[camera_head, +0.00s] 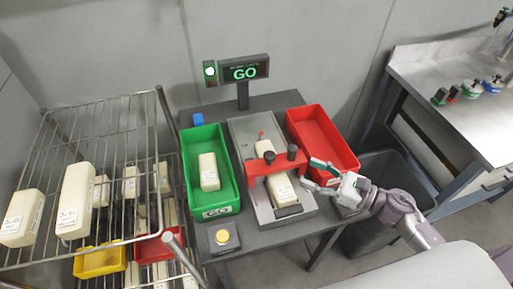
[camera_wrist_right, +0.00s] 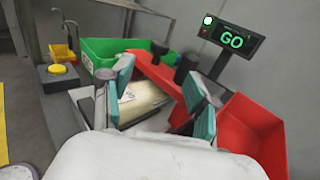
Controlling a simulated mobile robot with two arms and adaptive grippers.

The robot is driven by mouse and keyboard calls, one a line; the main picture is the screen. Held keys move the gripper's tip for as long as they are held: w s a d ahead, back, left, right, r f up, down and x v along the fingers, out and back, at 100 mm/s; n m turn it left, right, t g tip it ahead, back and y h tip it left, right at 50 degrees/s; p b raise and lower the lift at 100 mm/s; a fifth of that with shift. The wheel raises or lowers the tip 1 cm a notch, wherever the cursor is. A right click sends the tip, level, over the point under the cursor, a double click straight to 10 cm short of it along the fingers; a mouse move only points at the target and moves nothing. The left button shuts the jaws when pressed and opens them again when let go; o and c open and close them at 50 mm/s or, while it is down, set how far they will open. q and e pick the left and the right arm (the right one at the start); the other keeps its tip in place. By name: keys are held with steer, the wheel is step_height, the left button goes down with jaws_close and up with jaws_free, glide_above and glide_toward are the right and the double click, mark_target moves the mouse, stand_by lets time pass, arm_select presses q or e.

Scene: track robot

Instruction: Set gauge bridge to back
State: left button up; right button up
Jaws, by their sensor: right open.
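The red gauge bridge (camera_head: 276,164) spans the grey gauge plate (camera_head: 242,130) on the dark table, with two black knobs on top. A cream block with a label (camera_head: 282,189) lies on the plate at the bridge's front side. My right gripper (camera_head: 319,175) is open and empty at the bridge's right end. In the right wrist view the red bridge (camera_wrist_right: 155,72) and the labelled block (camera_wrist_right: 145,101) show between the open teal-padded fingers (camera_wrist_right: 158,100). I cannot tell if they touch. My left gripper is out of view.
A green bin (camera_head: 187,170) holding a cream block is left of the gauge; a red bin (camera_head: 318,136) is right. A sign (camera_head: 243,70) reads GO with a green lamp. A yellow button (camera_head: 223,237) is front left. A wire rack (camera_head: 90,190) holds several blocks.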

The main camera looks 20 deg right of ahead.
mark_target(270, 154)
steer(key=p+x, duration=0.1)
steer(key=x, duration=0.1)
steer(key=p+x, duration=0.1)
steer(key=x, duration=0.2)
steer(key=p+x, duration=0.1)
steer(key=x, duration=0.1)
steer(key=shift+w+a+r, duration=0.25)
steer(key=shift+r, duration=0.15)
steer(key=p+x, duration=0.1)
steer(key=x, duration=0.2)
steer(key=shift+w+a+f+p, duration=0.2)
steer(key=shift+w+a+p, duration=0.05)
steer(key=shift+a+p, duration=0.05)
steer(key=shift+w+a, duration=0.2)
steer(key=shift+a, duration=0.05)
steer(key=shift+w+a+f, duration=0.15)
steer(key=shift+w, duration=0.05)
steer(key=shift+c, duration=0.9)
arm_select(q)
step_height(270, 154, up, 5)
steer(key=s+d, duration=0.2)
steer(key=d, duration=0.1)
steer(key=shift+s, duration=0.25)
arm_select(e)
jaws_close()
